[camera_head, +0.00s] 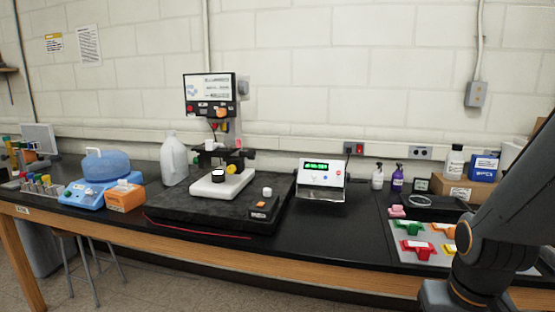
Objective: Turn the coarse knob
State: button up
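A microscope-like instrument with a white base (221,184) stands on a black slab (180,206) on the bench, upright below a monitor. A dark knob-like part (249,154) sticks out at its right side, with a yellow round part (231,169) just below and to the left. I cannot tell from this view which part is the coarse knob; any label is too small to read. My arm (505,225) shows at the right edge, well away from the instrument. My gripper is out of view.
A white meter (321,174) with a green display stands right of the slab. A white jug (173,159) and an orange box (125,197) stand to its left. A tray with coloured parts (417,248) lies near my arm. Bare bench lies between slab and tray.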

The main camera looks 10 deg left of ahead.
aim_at(251, 154)
jog(key=u, duration=0.55)
jog(key=i, duration=0.45)
jog(key=u, duration=1)
jog(key=i, duration=0.55)
jog(key=u, duration=0.25)
